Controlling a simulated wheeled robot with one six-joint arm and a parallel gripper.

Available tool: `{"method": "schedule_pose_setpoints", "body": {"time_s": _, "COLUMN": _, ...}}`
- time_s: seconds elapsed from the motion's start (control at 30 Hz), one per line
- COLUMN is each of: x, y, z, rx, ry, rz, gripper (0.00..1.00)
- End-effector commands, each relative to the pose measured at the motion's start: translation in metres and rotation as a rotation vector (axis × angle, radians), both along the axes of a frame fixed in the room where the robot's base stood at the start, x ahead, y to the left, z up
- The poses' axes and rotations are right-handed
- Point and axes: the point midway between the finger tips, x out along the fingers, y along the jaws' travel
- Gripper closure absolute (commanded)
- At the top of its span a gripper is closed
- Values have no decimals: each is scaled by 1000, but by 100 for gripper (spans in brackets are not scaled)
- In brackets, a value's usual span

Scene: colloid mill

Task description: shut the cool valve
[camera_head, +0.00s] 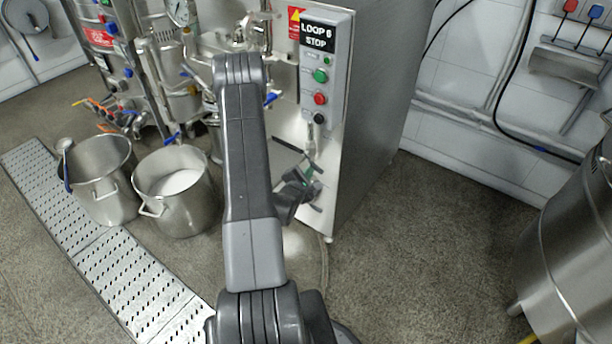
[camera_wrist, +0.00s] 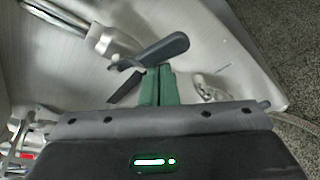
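A valve with a dark grey lever (camera_wrist: 165,50) on a metal pipe stub (camera_wrist: 112,42) shows in the wrist view, in front of a pale metal panel. No label on it is readable, so I cannot tell whether it is the cool valve. My gripper (camera_wrist: 160,68) has its green fingers side by side, with no visible gap or object between them. The fingertips are just below the lever's middle; I cannot tell if they touch it. In the head view my gripper (camera_head: 314,182) is low at the cabinet's front, beneath a short metal pipe (camera_head: 310,136), partly hidden by my arm.
The steel cabinet (camera_head: 372,110) carries a "LOOP 6 STOP" sign (camera_head: 318,36) and several buttons. Two steel pots (camera_head: 103,190) (camera_head: 178,212) stand left of my arm beside a floor grate (camera_head: 120,285). A steel vessel (camera_head: 575,250) stands at right. The floor between is clear.

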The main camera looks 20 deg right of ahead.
Motion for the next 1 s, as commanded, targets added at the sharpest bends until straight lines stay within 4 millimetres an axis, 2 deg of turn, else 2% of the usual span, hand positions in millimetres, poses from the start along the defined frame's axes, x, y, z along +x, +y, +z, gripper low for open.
{"method": "schedule_pose_setpoints", "body": {"time_s": 0.4, "x": -6, "y": -5, "z": 13, "rx": 1, "ry": -3, "rz": -3, "gripper": 100}}
{"method": "schedule_pose_setpoints", "body": {"time_s": 1.0, "x": -8, "y": -7, "z": 21, "rx": -2, "ry": -7, "rz": -5, "gripper": 100}}
